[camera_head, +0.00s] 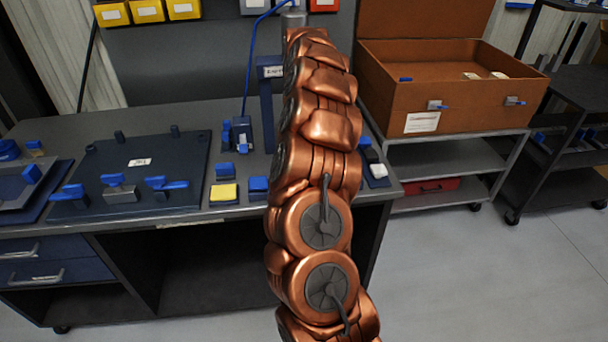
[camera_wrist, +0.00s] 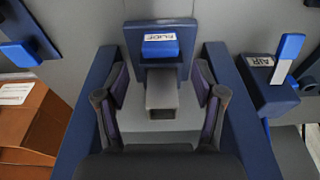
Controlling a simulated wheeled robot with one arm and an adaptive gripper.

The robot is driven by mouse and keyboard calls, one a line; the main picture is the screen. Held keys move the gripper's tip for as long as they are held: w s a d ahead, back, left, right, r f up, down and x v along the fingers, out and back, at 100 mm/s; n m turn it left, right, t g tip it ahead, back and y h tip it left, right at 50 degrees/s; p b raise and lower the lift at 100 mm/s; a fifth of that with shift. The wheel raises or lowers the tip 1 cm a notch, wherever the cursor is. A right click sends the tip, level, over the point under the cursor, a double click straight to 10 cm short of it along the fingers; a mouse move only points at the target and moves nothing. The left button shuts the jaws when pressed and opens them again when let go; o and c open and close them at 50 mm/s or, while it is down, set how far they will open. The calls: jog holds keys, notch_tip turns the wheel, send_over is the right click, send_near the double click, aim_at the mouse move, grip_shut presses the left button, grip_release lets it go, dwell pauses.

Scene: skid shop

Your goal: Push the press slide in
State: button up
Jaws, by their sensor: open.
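In the wrist view, the press slide is a grey block (camera_wrist: 162,92) in front of a dark blue plate with a bright blue piece (camera_wrist: 160,48) and a white label, whose upside-down text I cannot read surely. My gripper (camera_wrist: 160,84) is open, with one finger on each side of the grey block. I see gaps beside the block; whether the palm touches it is hidden. Blue side rails (camera_wrist: 238,120) flank the fingers. In the head view, part of the blue press frame (camera_head: 267,110) shows behind my copper arm, which hides my gripper and the slide.
A lever unit labelled AIR (camera_wrist: 270,82) stands close at the right in the wrist view. The bench (camera_head: 165,118) carries a dark plate (camera_head: 140,160) with blue clamps and a yellow-topped block (camera_head: 223,193). A brown case (camera_head: 455,105) sits on a cart to the right.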

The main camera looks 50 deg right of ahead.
jog(key=shift+r, duration=0.2)
jog(key=shift+v, duration=2)
